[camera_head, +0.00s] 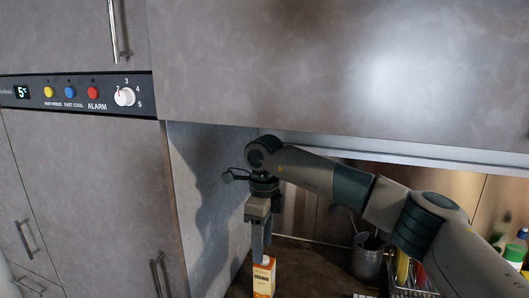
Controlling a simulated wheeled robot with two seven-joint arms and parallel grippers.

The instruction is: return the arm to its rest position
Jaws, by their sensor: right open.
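My right arm (330,180) comes in from the lower right and reaches left across the niche below the wall cabinet. Its gripper (262,246) hangs downward at the arm's end, open, just above or in front of an orange carton (263,277). Its fingers partly overlap the carton's top in the picture, and I cannot tell whether they touch it. No object shows between the fingers. My left gripper is not in view.
A wide grey cabinet panel (340,65) hangs above the arm. A tall grey fridge front (85,190) with a control strip (75,93) stands left. A metal utensil holder (368,258), a dish rack (412,280) and bottles (515,250) stand on the right.

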